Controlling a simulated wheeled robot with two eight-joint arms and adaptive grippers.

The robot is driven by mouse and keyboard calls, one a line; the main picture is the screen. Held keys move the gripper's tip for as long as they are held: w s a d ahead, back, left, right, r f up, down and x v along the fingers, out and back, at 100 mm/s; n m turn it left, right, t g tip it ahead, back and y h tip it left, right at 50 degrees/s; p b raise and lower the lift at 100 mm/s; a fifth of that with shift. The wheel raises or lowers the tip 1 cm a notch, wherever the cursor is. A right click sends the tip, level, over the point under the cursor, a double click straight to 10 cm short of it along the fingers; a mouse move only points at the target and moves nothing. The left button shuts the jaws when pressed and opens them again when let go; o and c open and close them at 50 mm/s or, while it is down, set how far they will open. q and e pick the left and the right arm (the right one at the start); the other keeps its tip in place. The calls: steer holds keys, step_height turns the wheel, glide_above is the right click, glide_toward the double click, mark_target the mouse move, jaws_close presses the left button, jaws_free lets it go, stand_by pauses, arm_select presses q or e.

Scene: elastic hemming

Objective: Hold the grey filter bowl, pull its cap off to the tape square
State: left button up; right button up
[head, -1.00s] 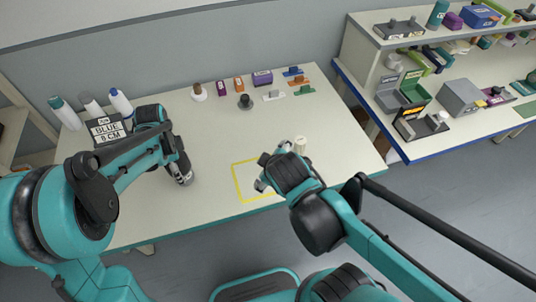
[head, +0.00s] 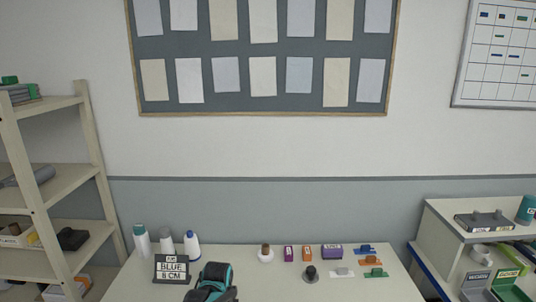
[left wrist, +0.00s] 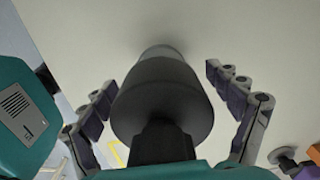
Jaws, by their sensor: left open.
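In the left wrist view, a large dark grey round body, which looks like the filter bowl (left wrist: 165,92), stands between the spread fingers of my left gripper (left wrist: 168,102). The fingers are apart, with a gap visible on each side of it. A narrower dark stem is in front of it; I cannot tell whether this is the cap. A piece of the yellow tape square (left wrist: 119,154) shows low in this view. In the head view only part of my left arm shows at the bottom edge, and my right gripper is out of view.
A shelf rack (head: 50,190) is at left; a side bench (head: 470,240) is at right.

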arm_select(q)
step_height(320, 180, up, 20)
stand_by(0.8)
steer(key=shift+f, duration=0.15)
